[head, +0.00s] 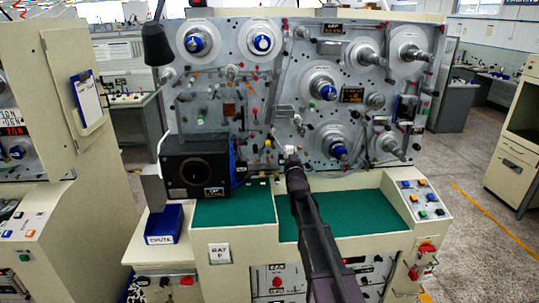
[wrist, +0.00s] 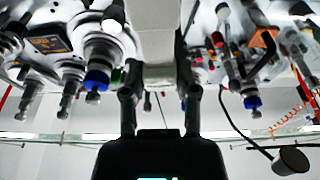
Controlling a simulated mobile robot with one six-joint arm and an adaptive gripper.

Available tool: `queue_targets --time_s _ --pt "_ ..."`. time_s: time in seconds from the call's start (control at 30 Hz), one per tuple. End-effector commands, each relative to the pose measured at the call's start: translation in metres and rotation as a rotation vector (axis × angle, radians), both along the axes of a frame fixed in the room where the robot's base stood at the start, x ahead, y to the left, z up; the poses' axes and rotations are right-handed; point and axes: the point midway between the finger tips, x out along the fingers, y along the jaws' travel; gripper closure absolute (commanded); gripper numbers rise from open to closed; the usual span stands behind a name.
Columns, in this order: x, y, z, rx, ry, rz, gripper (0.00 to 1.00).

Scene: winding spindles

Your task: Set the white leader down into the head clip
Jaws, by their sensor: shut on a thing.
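My gripper (head: 291,163) is at the lower middle of the grey machine panel, above the green ledge. In the wrist view my gripper (wrist: 158,92) is shut on a white piece, which I take for the white leader (wrist: 156,72). It sits between the two dark fingers. In the head view only a small pale bit of the leader (head: 290,150) shows at the gripper's tip. A small pale block (head: 285,111) on the panel lies just above; I cannot tell whether it is the head clip. The gripper and leader hide part of the panel.
Several blue-capped spindles stick out of the panel (head: 215,85), including one right of my gripper (head: 337,150). A black box (head: 197,165) stands to the left. The green ledge (head: 345,210) below is mostly clear. A black lamp (head: 157,45) hangs at upper left.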

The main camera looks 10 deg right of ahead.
Motion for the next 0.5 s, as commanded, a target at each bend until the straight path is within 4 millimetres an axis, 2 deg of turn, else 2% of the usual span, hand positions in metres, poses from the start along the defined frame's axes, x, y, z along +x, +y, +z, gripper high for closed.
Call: queue_targets --time_s 0.23,0.5 --pt "0.0 0.0 -0.023 0.0 0.0 0.0 0.88" --pt "0.0 0.0 -0.026 0.0 0.0 0.0 0.88"
